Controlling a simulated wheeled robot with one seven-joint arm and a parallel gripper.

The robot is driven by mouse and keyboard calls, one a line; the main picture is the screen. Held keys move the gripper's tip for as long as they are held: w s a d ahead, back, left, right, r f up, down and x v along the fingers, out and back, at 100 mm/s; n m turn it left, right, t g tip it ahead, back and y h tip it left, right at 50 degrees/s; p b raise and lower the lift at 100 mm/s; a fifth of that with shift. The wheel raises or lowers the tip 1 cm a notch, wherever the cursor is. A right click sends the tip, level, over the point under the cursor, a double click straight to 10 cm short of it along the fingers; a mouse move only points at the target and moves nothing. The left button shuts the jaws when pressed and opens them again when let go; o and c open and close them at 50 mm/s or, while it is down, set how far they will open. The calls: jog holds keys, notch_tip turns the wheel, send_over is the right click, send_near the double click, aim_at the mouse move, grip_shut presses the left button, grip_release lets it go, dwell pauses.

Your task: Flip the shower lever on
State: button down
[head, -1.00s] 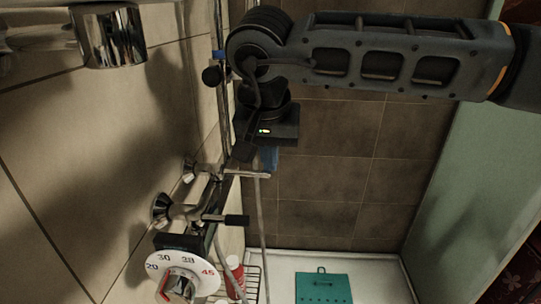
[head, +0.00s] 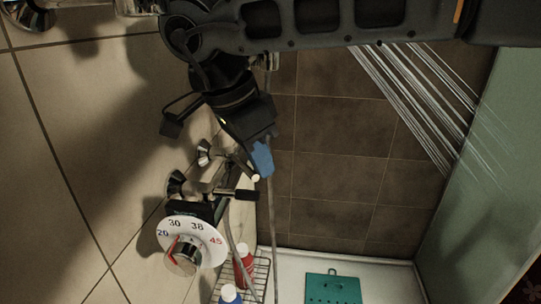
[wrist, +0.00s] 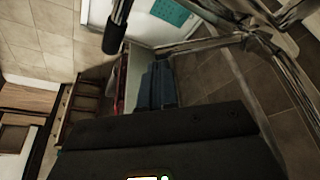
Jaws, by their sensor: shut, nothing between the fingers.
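A chrome mixer on the tiled wall carries a lever with a black grip (head: 237,194), pointing right, above the white temperature dial (head: 190,240). A black grip (wrist: 117,27) also shows at the top of the wrist view, beside chrome pipework (wrist: 195,45). My gripper (head: 263,158) is shut and empty, its blue fingertips just above and right of the lever's grip. The fingertips (wrist: 156,85) are together in the wrist view, apart from the black grip. Thin streams of water (head: 405,95) fall diagonally at the upper right.
A teal board (head: 333,288) lies in the white shower tray (head: 385,270). A greenish panel (head: 475,190) bounds the right side; open space lies between it and the mixer.

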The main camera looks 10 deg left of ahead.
jog(key=shift+s+a+m, duration=0.35)
jog(key=shift+a+m, duration=0.05)
jog(key=shift+s+a, duration=0.3)
jog(key=shift+a, duration=0.1)
jog(key=shift+s+a, duration=0.15)
